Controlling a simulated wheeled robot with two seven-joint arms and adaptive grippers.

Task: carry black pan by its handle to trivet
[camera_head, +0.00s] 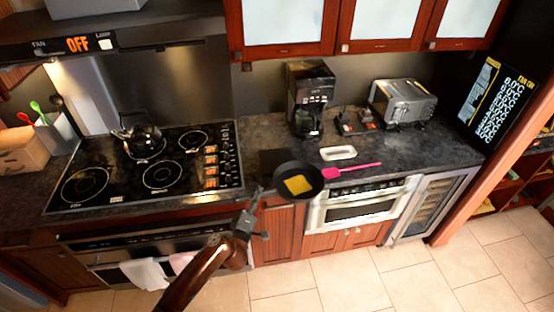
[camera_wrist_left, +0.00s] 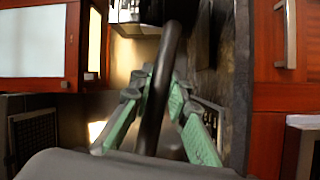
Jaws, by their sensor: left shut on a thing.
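The black pan (camera_head: 313,186) is at the counter's front edge in the head view, with a yellow square thing (camera_head: 298,185) in it. My left gripper (camera_head: 257,194) is at the pan's left side, shut on its handle. In the left wrist view the dark handle (camera_wrist_left: 162,75) runs between the green finger pads of the gripper (camera_wrist_left: 163,100). A dark square (camera_head: 268,161) lies on the counter just behind the pan and may be the trivet; the pan partly covers it. I cannot tell how high the pan is above the counter.
A stove (camera_head: 150,172) with a kettle (camera_head: 142,138) is to the left. A white dish (camera_head: 338,153), a pink spatula (camera_head: 350,168), a coffee maker (camera_head: 309,98) and a toaster (camera_head: 403,101) stand or lie to the right. Cabinets (camera_head: 385,25) hang above.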

